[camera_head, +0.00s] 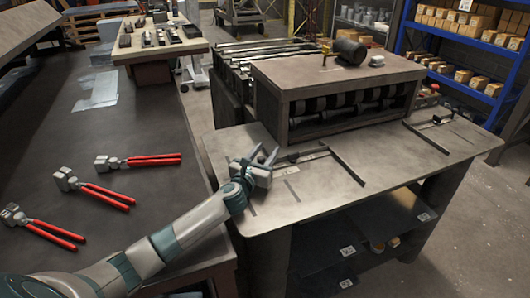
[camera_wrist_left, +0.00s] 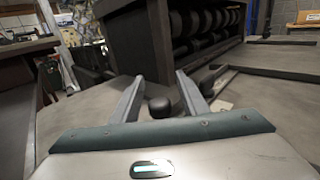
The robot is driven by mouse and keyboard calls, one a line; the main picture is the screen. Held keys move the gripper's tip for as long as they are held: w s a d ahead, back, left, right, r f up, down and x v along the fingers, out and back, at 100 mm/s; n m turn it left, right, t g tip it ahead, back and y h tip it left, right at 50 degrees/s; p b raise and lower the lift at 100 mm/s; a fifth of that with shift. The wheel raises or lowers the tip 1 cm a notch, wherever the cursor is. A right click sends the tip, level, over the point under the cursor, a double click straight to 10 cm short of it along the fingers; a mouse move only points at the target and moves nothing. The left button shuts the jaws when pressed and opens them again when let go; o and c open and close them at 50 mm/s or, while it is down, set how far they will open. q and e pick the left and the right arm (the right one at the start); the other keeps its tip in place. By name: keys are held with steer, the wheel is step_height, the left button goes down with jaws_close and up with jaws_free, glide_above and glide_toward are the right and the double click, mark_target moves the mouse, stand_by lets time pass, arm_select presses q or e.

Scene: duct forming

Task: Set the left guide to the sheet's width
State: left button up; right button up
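My left gripper (camera_head: 268,153) is over the near left part of the machine's feed table. Its two fingers are spread with nothing held between them. In the left wrist view, the open fingers (camera_wrist_left: 158,76) point toward the machine, and a dark round knob (camera_wrist_left: 160,107) shows between them, apart from both. The left guide (camera_head: 347,166) is a dark bar lying on the table, right of my gripper; a slotted strip (camera_head: 302,156) lies between them. The guide bar also shows in the left wrist view (camera_wrist_left: 268,72). The gripper hides part of the strip's left end in the head view. My right gripper is not visible.
The roller machine (camera_head: 335,75) stands behind the feed table (camera_head: 300,205). A second guide bar (camera_head: 428,137) with a clamp (camera_head: 441,118) lies at the right. Several red-handled tools (camera_head: 105,195) lie on the dark bench at left. The feed table's near part is clear.

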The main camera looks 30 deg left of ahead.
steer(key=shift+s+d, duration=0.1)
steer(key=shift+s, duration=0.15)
arm_select(q)
steer(key=shift+s+f, duration=0.1)
steer(key=shift+s, duration=0.55)
steer(key=s, duration=0.5)
steer(key=s+b, duration=0.1)
steer(key=s, duration=0.4)
steer(key=s+d+b, duration=0.1)
steer(key=s, duration=0.4)
steer(key=shift+d, duration=0.1)
steer(key=shift+s+b, duration=0.3)
steer(key=shift+s, duration=0.25)
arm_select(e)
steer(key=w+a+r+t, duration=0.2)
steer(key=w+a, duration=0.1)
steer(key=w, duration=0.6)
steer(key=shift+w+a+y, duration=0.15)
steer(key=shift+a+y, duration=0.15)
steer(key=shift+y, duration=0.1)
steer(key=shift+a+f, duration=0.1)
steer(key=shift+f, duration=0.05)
